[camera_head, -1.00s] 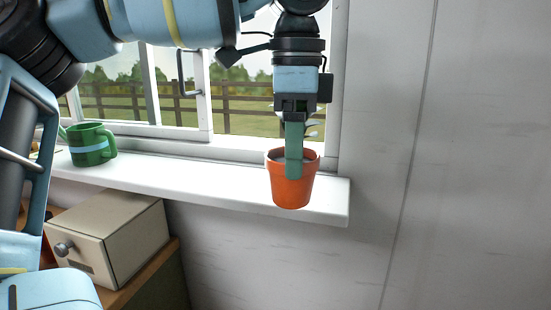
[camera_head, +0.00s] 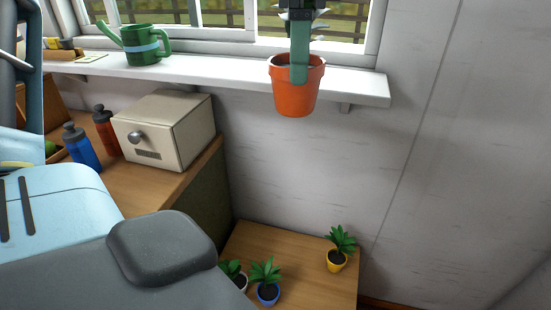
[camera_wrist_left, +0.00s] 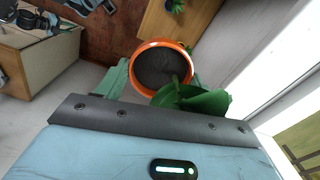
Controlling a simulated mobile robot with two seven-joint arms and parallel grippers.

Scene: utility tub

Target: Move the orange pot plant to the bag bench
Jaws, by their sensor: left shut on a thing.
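The orange pot (camera_head: 296,98) hangs upright in my left gripper (camera_head: 299,72), in front of the white windowsill near its right end. In the left wrist view my left gripper (camera_wrist_left: 157,84) has a finger on each side of the orange pot (camera_wrist_left: 160,43), with dark soil and green leaves inside. In the head view the plant is mostly hidden behind the gripper. I cannot tell which surface is the bag bench. My right gripper is not in view.
A green watering can (camera_head: 147,46) stands on the windowsill (camera_head: 225,60). Below are a cream box (camera_head: 165,128) and blue (camera_head: 81,148) and red (camera_head: 106,131) bottles on a wooden top.

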